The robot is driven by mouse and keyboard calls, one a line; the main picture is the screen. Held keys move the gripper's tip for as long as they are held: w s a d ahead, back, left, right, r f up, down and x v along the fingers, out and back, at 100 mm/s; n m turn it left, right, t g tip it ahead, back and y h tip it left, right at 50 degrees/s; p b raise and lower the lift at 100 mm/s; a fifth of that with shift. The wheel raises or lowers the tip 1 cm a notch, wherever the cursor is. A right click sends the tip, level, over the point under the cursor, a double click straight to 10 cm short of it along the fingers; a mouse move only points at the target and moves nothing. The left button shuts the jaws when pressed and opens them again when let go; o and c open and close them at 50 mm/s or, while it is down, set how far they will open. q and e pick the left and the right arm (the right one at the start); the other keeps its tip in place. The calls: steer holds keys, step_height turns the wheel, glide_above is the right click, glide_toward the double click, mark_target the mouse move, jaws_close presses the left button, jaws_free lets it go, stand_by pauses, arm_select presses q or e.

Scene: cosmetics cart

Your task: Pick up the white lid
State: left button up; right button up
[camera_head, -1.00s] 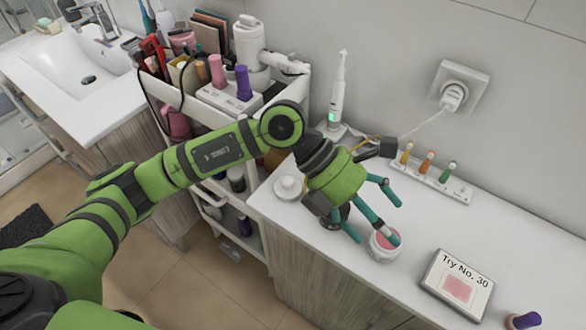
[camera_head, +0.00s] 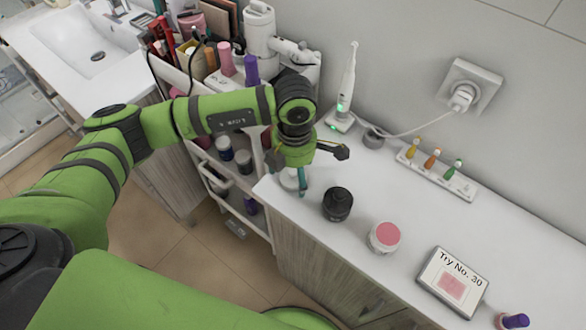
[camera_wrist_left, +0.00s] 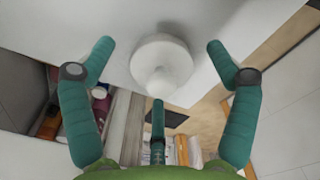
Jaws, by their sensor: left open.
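The white lid (camera_head: 291,181), round with a small knob, lies on the white counter near its left end. My left gripper (camera_head: 288,170) is directly over it, pointing down, and partly hides it in the head view. In the left wrist view the lid (camera_wrist_left: 161,62) sits between the spread teal fingers of the open gripper (camera_wrist_left: 160,60), with gaps to the two side fingers. The third finger is below the knob in the picture; whether it touches cannot be told. My right gripper is not in view.
A black jar (camera_head: 337,204) and an open jar with pink contents (camera_head: 384,237) stand right of the lid. A toothbrush on its charger (camera_head: 346,85) stands behind. The cart (camera_head: 180,80) is close on the left. A sign (camera_head: 453,281) lies farther right on the counter.

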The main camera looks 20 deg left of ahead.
arm_select(q)
steer(key=shift+f, duration=0.2)
steer(key=c, duration=0.9)
steer(key=shift+o, duration=0.2)
